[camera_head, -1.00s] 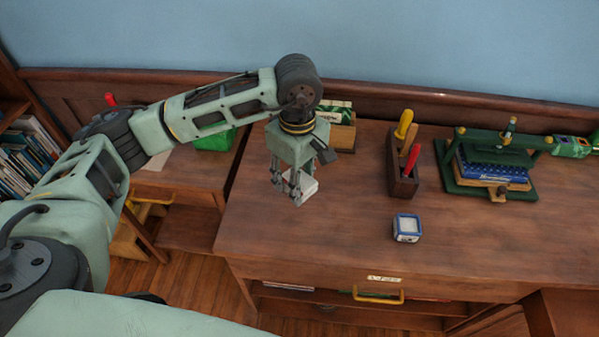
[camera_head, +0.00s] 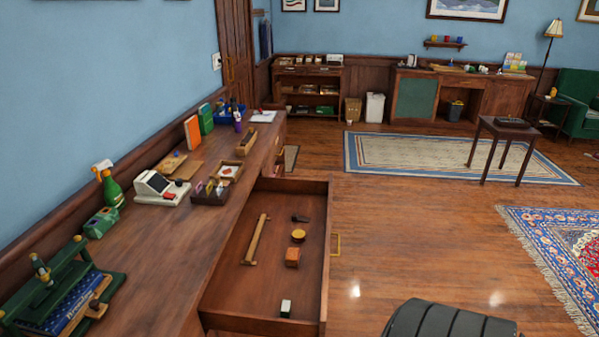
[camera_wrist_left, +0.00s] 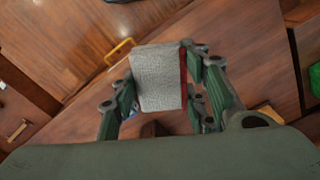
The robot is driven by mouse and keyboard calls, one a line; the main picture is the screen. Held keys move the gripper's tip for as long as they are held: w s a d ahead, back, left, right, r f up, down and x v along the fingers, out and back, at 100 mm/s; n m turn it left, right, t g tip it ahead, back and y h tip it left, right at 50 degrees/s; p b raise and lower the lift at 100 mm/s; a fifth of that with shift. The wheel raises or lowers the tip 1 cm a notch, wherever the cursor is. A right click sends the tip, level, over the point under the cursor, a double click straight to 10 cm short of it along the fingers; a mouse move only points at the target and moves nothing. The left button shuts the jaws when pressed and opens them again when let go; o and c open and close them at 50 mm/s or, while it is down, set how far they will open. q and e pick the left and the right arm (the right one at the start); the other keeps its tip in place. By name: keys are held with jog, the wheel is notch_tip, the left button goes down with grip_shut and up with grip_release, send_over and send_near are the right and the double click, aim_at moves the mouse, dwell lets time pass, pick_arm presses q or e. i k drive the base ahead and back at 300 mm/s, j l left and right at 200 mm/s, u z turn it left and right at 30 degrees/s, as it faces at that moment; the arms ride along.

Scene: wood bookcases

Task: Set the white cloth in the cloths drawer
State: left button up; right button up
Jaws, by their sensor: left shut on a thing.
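In the left wrist view my left gripper (camera_wrist_left: 165,100) is shut on the white cloth (camera_wrist_left: 157,76). The cloth shows as a stiff, pale grey-white, rough-textured rectangle with a dark red strip along its right side. It stands out between the green fingers. In the head view neither gripper nor the cloth is in sight. An open drawer (camera_head: 225,290) sticks out from the long desk there. No label shows on it, so I cannot tell if it is the cloths drawer. A yellow handle (camera_wrist_left: 120,51) on a wooden front shows beyond the cloth in the wrist view.
The open drawer holds a wooden bar (camera_head: 256,240), a round yellow tin (camera_head: 298,236), an orange-brown block (camera_head: 292,257) and a small white-topped box (camera_head: 286,308). The desk top (camera_head: 160,235) carries a card machine (camera_head: 161,188) and trays. Open floor (camera_head: 420,230) lies right of the drawer.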

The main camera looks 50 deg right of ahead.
aim_at(286, 286)
jog(key=i+l+z, duration=0.2)
jog(key=l, duration=0.15)
jog(key=l+z, duration=0.2)
jog(key=l, duration=0.15)
jog(key=i+l+z, duration=0.2)
jog(key=l, duration=0.15)
jog(key=i+l+z, duration=0.2)
jog(key=i+l, duration=0.1)
jog(key=l, duration=0.2)
jog(key=i+l, duration=0.1)
jog(key=l, duration=0.2)
